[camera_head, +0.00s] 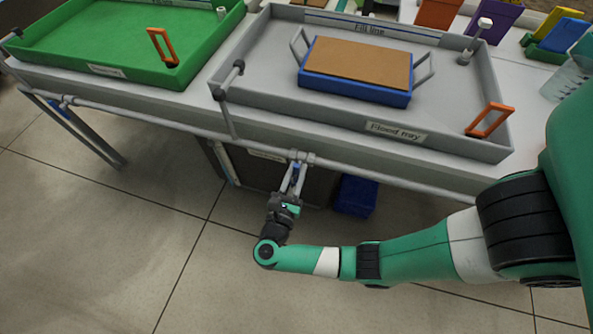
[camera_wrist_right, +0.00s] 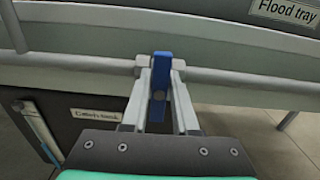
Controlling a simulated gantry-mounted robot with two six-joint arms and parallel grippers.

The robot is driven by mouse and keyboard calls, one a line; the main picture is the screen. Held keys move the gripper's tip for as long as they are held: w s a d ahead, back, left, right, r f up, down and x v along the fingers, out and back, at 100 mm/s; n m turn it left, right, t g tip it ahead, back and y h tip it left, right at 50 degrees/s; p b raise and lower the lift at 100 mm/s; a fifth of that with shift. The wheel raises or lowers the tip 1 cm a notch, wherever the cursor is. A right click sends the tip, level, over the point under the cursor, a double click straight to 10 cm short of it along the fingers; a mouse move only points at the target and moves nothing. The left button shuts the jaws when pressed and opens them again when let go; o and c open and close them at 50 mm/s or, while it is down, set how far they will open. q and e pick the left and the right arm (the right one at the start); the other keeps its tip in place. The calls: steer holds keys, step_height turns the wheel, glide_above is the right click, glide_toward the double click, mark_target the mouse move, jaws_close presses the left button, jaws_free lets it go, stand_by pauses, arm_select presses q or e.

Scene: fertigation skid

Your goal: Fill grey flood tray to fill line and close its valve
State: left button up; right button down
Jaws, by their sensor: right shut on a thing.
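The grey flood tray (camera_head: 262,78) sits on the bench with a "Fill line" label (camera_head: 369,28) on its far inner wall. I cannot make out a water level in it. A blue tray with a brown top (camera_head: 357,62) and grey side handles stands inside it. Below the bench front, a blue valve handle (camera_wrist_right: 160,72) hangs upright from the grey pipe. My right gripper (camera_head: 296,170) reaches up to the pipe and is shut on this handle, one finger on each side in the wrist view (camera_wrist_right: 160,85). My left gripper is out of view.
A green tray (camera_head: 110,75) stands left on the bench. Orange frames stand at both trays' corners, one at the grey tray's front right (camera_head: 489,121). Under the bench are a dark catch tank (camera_wrist_right: 90,150) and a blue box (camera_head: 356,196). The floor in front is clear.

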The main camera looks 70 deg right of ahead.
steer(key=n, duration=0.3)
steer(key=shift+w, duration=0.15)
steer(key=shift+w+n, duration=0.1)
steer(key=shift+n, duration=1.9)
steer(key=shift+f, duration=0.1)
steer(key=c, duration=0.8)
jaws_free()
steer(key=shift+o, duration=0.2)
steer(key=shift+a, duration=0.1)
